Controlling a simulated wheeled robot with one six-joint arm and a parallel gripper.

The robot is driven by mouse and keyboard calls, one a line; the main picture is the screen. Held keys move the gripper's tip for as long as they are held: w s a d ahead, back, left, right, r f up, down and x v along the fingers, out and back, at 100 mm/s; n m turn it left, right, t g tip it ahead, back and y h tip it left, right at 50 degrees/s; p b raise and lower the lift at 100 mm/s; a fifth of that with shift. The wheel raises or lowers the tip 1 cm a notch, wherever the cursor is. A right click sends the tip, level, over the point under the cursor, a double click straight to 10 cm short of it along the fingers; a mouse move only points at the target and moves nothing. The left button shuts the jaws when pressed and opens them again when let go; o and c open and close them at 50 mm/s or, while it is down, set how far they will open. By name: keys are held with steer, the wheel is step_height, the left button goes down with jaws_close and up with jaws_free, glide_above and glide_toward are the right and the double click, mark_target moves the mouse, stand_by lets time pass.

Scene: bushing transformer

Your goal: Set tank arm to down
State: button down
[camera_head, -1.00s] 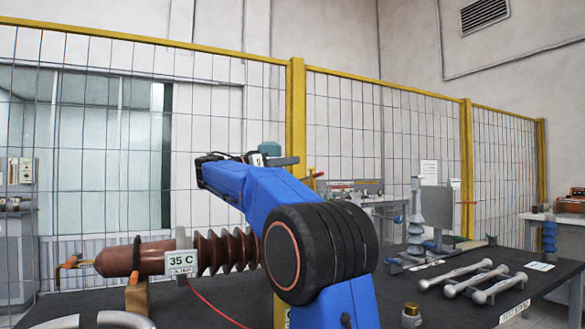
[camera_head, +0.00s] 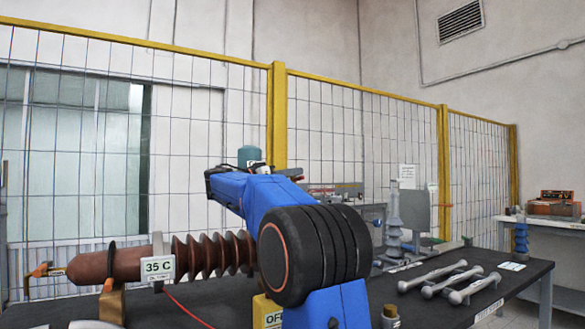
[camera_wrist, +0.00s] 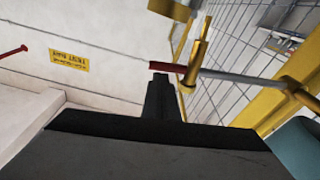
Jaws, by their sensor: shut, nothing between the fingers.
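In the wrist view, my gripper (camera_wrist: 160,80) shows as dark fingers closed together with nothing between them. Just beyond the fingertips is a grey rod (camera_wrist: 240,78) with a dark red end piece (camera_wrist: 167,67). A brass-yellow fitting (camera_wrist: 198,52) crosses the rod close to the fingertips. I cannot tell whether the fingers touch it. No part is labelled as the tank arm, and I cannot tell if this rod is it. In the head view my blue arm hides the gripper.
A brown ribbed bushing (camera_head: 205,254) lies on the dark bench with a 35 C display (camera_head: 157,269) at its front. A yellow OFF box (camera_head: 267,312) is partly behind my arm. Several grey metal bars (camera_head: 440,279) lie at right. A yellow-framed mesh fence (camera_head: 278,115) stands behind.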

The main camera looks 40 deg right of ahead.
mark_target(294, 182)
steer(key=shift+a+f, duration=0.1)
steer(key=shift+f, duration=0.1)
steer(key=shift+s+f, duration=0.2)
steer(key=shift+f, duration=0.65)
steer(key=shift+s+f, duration=0.15)
steer(key=shift+f, duration=0.65)
steer(key=shift+r, duration=0.15)
steer(key=shift+r, duration=0.3)
steer(key=w+a+r, duration=0.1)
steer(key=w+a, duration=0.1)
steer(key=a, duration=0.7)
steer(key=shift+r, duration=0.3)
steer(key=shift+w, duration=0.1)
